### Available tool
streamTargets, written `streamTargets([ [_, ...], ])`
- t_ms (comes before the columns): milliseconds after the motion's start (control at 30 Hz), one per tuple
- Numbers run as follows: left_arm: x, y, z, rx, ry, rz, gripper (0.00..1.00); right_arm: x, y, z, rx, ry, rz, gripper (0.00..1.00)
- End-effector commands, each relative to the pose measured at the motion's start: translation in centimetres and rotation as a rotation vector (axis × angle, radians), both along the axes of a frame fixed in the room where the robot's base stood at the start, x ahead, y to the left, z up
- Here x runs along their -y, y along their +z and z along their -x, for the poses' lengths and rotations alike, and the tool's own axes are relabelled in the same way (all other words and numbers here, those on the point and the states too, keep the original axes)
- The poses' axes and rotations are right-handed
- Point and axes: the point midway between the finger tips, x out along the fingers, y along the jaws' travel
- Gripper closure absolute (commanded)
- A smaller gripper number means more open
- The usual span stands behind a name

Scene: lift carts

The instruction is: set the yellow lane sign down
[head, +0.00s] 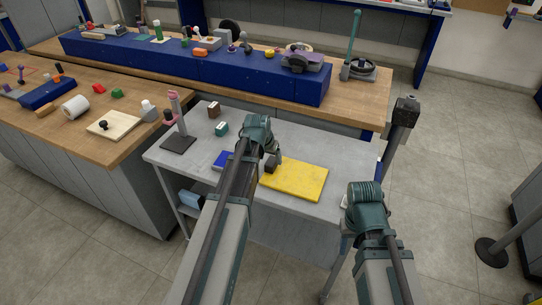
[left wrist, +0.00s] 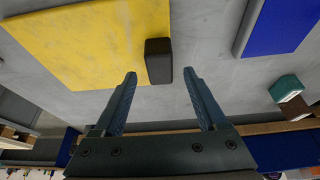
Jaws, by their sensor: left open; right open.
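The yellow lane sign (head: 296,180) lies flat on the grey cart top (head: 340,165), with a dark block-like grip (head: 271,164) at its left edge. In the left wrist view the yellow sign (left wrist: 90,40) and its dark grip (left wrist: 158,58) show clearly. My left gripper (left wrist: 160,74) is open, its two fingers apart with the dark grip between and just beyond the tips. In the head view my left gripper (head: 275,152) is over the sign's left end, partly hidden by its own wrist. My right gripper (head: 362,208) is open beside the cart's right edge, its fingertips mostly hidden.
A blue panel (head: 221,160) lies left of the sign, partly behind my left arm. A teal block (head: 221,129), a brown block (head: 213,110) and a pink stand on a dark base (head: 178,143) are also on the cart. Wooden benches with a blue riser (head: 190,66) stand behind.

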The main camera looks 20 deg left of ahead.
Motion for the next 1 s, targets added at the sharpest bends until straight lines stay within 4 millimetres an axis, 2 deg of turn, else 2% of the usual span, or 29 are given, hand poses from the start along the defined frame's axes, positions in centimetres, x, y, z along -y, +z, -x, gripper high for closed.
streamTargets([
  [33, 0.0, 1.6, 0.5, 0.000, 0.000, 0.000, 0.25, 0.0, 1.6, 0.0, 0.000, 0.000, 0.000, 0.50],
  [400, -0.1, 6.9, 2.7, 0.000, 0.000, 0.000, 0.25, 0.0, 6.9, 0.0, 0.000, 0.000, 0.000, 0.50],
  [533, -0.1, 7.6, 3.1, 0.000, 0.000, 0.000, 0.25, 0.0, 7.6, 0.0, 0.000, 0.000, 0.000, 0.50],
  [700, 0.2, 7.5, 3.2, -0.003, -0.004, 0.001, 0.25, 0.0, 7.5, 0.0, 0.000, 0.000, 0.000, 0.50],
  [767, 1.3, 7.4, 3.8, -0.017, -0.017, 0.000, 0.25, 0.0, 7.5, 0.0, 0.000, 0.000, 0.000, 0.50],
  [867, 5.5, 6.9, 6.1, -0.076, -0.064, -0.004, 0.25, 0.0, 7.5, 0.0, 0.000, 0.000, 0.000, 0.50],
  [1000, 12.8, 6.2, 11.6, -0.204, -0.154, -0.036, 0.25, 0.0, 7.5, 0.0, 0.000, 0.000, 0.000, 0.50],
])
